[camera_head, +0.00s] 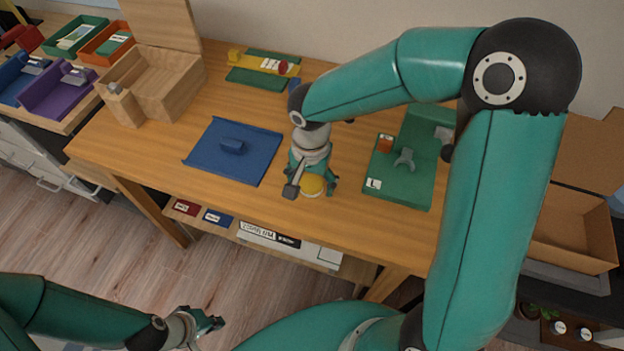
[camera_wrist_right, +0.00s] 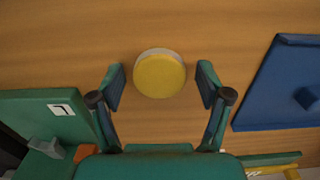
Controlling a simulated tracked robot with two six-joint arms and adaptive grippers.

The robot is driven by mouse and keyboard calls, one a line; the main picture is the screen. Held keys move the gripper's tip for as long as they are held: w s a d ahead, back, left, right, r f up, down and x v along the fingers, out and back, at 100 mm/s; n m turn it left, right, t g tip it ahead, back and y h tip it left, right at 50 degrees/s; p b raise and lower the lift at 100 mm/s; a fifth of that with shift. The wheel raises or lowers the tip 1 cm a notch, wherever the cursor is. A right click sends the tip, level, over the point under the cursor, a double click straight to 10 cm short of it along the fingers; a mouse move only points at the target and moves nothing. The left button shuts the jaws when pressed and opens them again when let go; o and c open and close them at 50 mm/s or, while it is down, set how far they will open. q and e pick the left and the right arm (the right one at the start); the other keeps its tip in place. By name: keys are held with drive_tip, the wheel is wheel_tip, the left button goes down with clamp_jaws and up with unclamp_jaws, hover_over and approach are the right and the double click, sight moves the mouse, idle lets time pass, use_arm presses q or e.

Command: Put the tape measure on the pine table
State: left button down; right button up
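A round yellow disc with a pale rim (camera_head: 313,186), perhaps the tape measure, is at the front edge of the wooden table (camera_head: 225,102). In the right wrist view the disc (camera_wrist_right: 160,76) lies between the spread fingers of my right gripper (camera_wrist_right: 161,84), with a gap on both sides. In the head view my right gripper (camera_head: 311,189) points down over the disc and partly hides it. My left gripper (camera_head: 205,325) is low at the front, away from the table; its finger opening is unclear.
A blue tray (camera_head: 205,158) lies left of the disc, and a green board marked L (camera_head: 407,187) lies right. A wooden box (camera_head: 150,85) stands at the table's left, and a cardboard box (camera_head: 575,235) is at far right. A shelf with labelled items (camera_head: 268,237) sits below.

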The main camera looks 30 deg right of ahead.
sight(311, 183)
drive_tip(key=shift+r, duration=0.15)
wheel_tip(311, 183, up, 12)
drive_tip(key=p, duration=0.1)
drive_tip(key=shift+p, duration=0.3)
idle(0.6)
